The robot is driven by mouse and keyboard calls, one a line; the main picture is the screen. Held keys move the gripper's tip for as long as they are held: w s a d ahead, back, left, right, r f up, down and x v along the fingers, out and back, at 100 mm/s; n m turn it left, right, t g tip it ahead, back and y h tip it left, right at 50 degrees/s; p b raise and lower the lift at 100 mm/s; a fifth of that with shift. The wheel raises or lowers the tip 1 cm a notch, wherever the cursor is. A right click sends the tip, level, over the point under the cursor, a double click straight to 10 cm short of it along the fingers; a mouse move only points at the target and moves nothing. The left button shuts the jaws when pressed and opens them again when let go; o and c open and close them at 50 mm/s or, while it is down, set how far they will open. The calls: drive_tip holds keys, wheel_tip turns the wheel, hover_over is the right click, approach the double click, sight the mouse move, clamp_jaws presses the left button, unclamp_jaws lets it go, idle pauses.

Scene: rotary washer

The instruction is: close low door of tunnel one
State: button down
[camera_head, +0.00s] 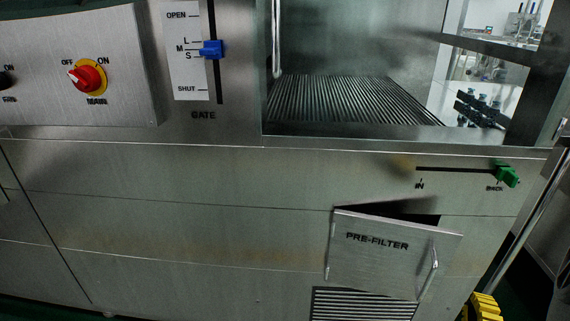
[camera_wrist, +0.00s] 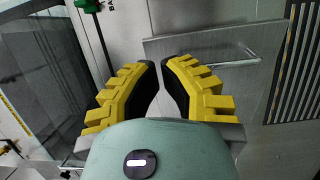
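The low door is the grey steel panel marked PRE-FILTER (camera_head: 375,262) on the lower front of the washer in the head view. It stands ajar, tilted out from the front, with a dark gap above its top edge. Its bar handle (camera_head: 433,268) is on the right side. In the wrist view the door (camera_wrist: 200,42) and its handle (camera_wrist: 232,58) lie beyond the fingers. My gripper (camera_wrist: 160,66) has yellow ridged fingers with black pads, a narrow empty gap between them. In the head view only a yellow finger part (camera_head: 484,306) shows, low and right of the door.
A vent grille (camera_head: 362,304) sits below the door. A green slider knob (camera_head: 507,175) is above it to the right. The tunnel opening (camera_head: 345,98) with a ribbed floor is above. A red main switch (camera_head: 87,77) and blue gate lever (camera_head: 212,50) are at left.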

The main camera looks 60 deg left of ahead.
sight(452, 248)
drive_tip(key=shift+n+g+y, duration=0.5)
drive_tip(key=x, duration=0.4)
drive_tip(key=a+x, duration=0.1)
drive_tip(key=x, duration=0.4)
drive_tip(key=s+x, duration=0.1)
drive_tip(key=x, duration=0.3)
drive_tip(key=shift+a+f+b, duration=0.15)
drive_tip(key=shift+a+b, duration=0.2)
drive_tip(key=shift+a, duration=0.05)
drive_tip(key=shift+w+a+f+n+g+y+b, duration=0.1)
drive_tip(key=shift+w+a+n+g+y+b, duration=0.5)
drive_tip(key=shift+w+a, duration=0.4)
drive_tip(key=shift+w+a+f+n+g+y+b, duration=0.1)
drive_tip(key=shift+w+a+n+g+y+b, duration=0.45)
drive_tip(key=shift+w+a, duration=0.4)
drive_tip(key=shift+w+a+r+n+g+y+b, duration=0.1)
drive_tip(key=shift+w+a+n+g+y+b, duration=0.2)
drive_tip(key=shift+w+a+g+b, duration=0.2)
drive_tip(key=shift+d, duration=0.1)
